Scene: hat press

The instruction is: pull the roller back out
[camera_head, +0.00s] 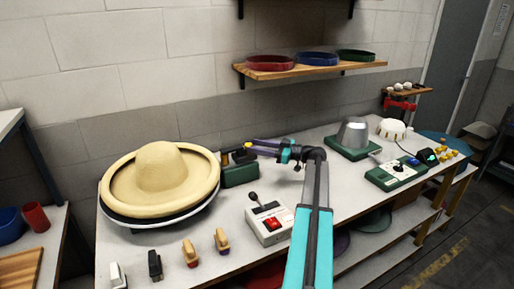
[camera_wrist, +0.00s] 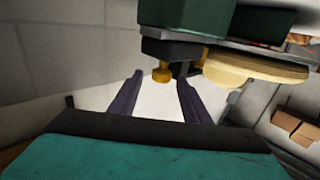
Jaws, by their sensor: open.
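The green roller unit (camera_head: 240,174) stands on the bench just right of the hat, with dark parts on top. In the wrist view its green body (camera_wrist: 187,15) is at the top, with a dark block (camera_wrist: 168,49) and a brass knob (camera_wrist: 162,73). My gripper (camera_head: 254,148) reaches in from the right above the unit. In the wrist view my gripper (camera_wrist: 160,80) is open, its two dark fingers on either side of the knob with gaps showing. The tan wide-brimmed hat (camera_head: 162,167) rests on a round plate. The roller itself is not clearly made out.
A control box (camera_head: 270,224) with a lever and red switch stands in front of the unit. Several small brushes (camera_head: 190,252) stand along the front edge. A steel cone on a green base (camera_head: 352,137) is to the right. A wall shelf (camera_head: 310,69) hangs above.

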